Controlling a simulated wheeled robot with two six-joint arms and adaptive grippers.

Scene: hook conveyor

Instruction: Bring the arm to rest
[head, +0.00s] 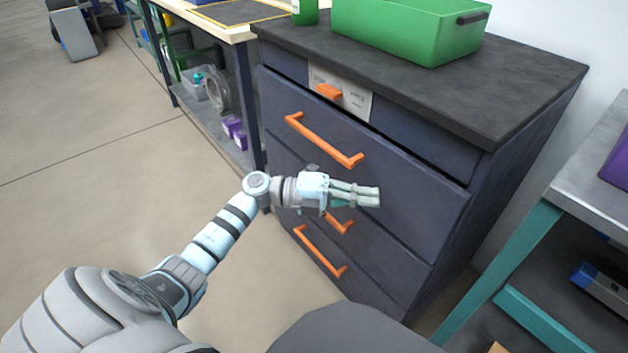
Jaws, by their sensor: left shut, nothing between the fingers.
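My left arm reaches in from the lower left. My left gripper (365,196) is shut and empty, its fingers pointing right. It shows in front of the dark blue drawer cabinet (420,205), below the upper long orange handle (325,141). Part of a lower orange handle (341,227) shows just under the gripper and is partly hidden by it. I cannot tell how far the fingers are from the drawer front. My right gripper is not in view.
A green bin (405,35) stands on the cabinet's dark top. A workbench with a lower shelf (215,122) is at the left. A teal-legged metal table (575,165) is close at the right. Open floor (90,190) lies to the left.

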